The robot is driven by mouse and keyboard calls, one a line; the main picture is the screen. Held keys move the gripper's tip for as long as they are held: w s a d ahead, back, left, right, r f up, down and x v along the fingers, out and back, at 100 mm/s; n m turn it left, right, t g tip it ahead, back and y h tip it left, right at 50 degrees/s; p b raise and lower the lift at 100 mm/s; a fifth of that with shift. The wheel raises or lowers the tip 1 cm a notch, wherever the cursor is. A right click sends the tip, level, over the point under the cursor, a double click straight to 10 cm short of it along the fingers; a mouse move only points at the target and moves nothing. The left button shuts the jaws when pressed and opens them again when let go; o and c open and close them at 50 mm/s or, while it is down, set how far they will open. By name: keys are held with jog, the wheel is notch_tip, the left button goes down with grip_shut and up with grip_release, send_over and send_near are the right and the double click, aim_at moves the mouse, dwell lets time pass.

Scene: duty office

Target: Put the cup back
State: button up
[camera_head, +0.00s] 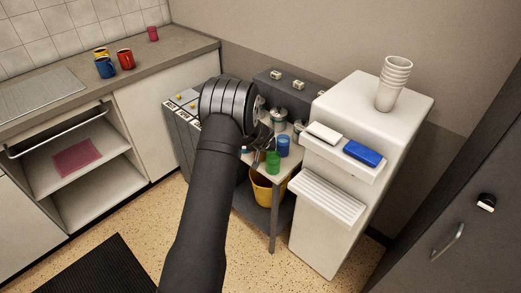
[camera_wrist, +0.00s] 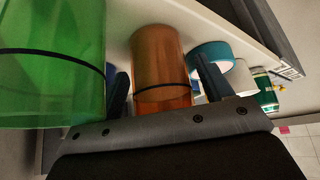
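In the wrist view an orange see-through cup (camera_wrist: 161,65) with a dark band stands between the two fingers of my gripper (camera_wrist: 165,88). The fingers are apart, with small gaps seeming to show beside the cup. A larger-looking green see-through cup (camera_wrist: 52,60) is close on the left. In the head view my gripper (camera_head: 263,143) is over the small table, partly hidden by my arm. There the green cup (camera_head: 272,162) and a blue cup (camera_head: 283,146) stand on the table. I cannot make out the orange cup in the head view.
A white dispenser cabinet (camera_head: 345,135) with stacked white cups (camera_head: 393,84) stands right of the table. A yellow bucket (camera_head: 268,187) is below. Blue (camera_head: 105,68), yellow (camera_head: 101,52) and red (camera_head: 125,59) mugs and a pink cup (camera_head: 152,34) stand on the left counter (camera_head: 185,48).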

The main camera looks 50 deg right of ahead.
jog(key=shift+s+a+r, duration=0.1)
jog(key=shift+r, duration=0.35)
jog(key=v, duration=1.1)
jog(key=shift+r, duration=0.1)
jog(key=x, duration=1.2)
jog(key=shift+a, duration=0.1)
jog(key=shift+s, duration=0.1)
